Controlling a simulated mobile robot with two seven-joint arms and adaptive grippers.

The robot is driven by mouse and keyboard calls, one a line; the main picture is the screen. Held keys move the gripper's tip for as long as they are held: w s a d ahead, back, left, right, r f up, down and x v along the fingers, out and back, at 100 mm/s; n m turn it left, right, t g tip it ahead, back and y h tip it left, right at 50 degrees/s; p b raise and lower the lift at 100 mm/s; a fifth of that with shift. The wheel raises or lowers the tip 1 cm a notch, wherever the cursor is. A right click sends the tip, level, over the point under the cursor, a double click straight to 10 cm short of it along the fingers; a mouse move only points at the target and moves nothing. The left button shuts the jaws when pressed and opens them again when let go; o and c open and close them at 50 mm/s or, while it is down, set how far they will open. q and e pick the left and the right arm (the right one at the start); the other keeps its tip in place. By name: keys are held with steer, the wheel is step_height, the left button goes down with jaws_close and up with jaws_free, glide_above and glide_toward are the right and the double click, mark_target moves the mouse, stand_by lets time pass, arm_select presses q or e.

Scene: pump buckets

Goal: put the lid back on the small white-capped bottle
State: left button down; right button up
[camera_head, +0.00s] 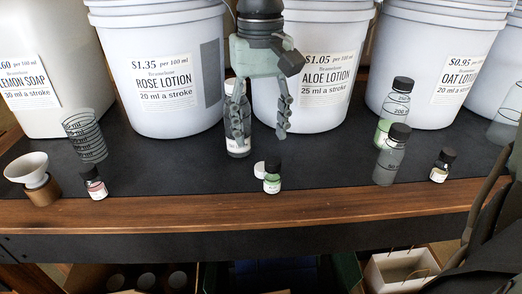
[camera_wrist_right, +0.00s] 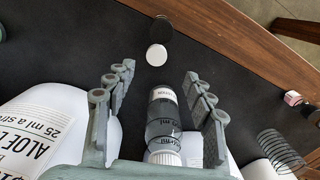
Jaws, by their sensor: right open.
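A small green bottle (camera_head: 272,184) with a white label and a dark top stands upright near the table's front edge. I cannot tell whether that top is a cap or an open mouth; it shows as a dark disc in the right wrist view (camera_wrist_right: 161,26). A white round lid (camera_head: 259,170) lies just left of it, and shows beyond my fingers in the right wrist view (camera_wrist_right: 156,54). My right gripper (camera_head: 261,138) is open and empty, pointing down behind them. A taller graduated bottle (camera_wrist_right: 166,130) with a white ribbed top appears between its fingers, not gripped.
Large white lotion buckets (camera_head: 165,85) line the back. A graduated cup (camera_head: 85,137), a white funnel (camera_head: 27,168) and a small dark-capped bottle (camera_head: 96,185) stand left. More bottles (camera_head: 391,160) stand right. The dark table between these groups is clear, with a wooden front edge (camera_head: 200,212).

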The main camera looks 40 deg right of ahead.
mark_target(263, 167)
steer(key=shift+w+d, duration=0.1)
steer(key=shift+w, duration=0.05)
steer(key=shift+s+d+f, duration=0.1)
steer(key=shift+f, duration=1.85)
steer(key=shift+s+d+f, duration=0.1)
steer(key=shift+f, duration=1.85)
steer(key=c, duration=0.8)
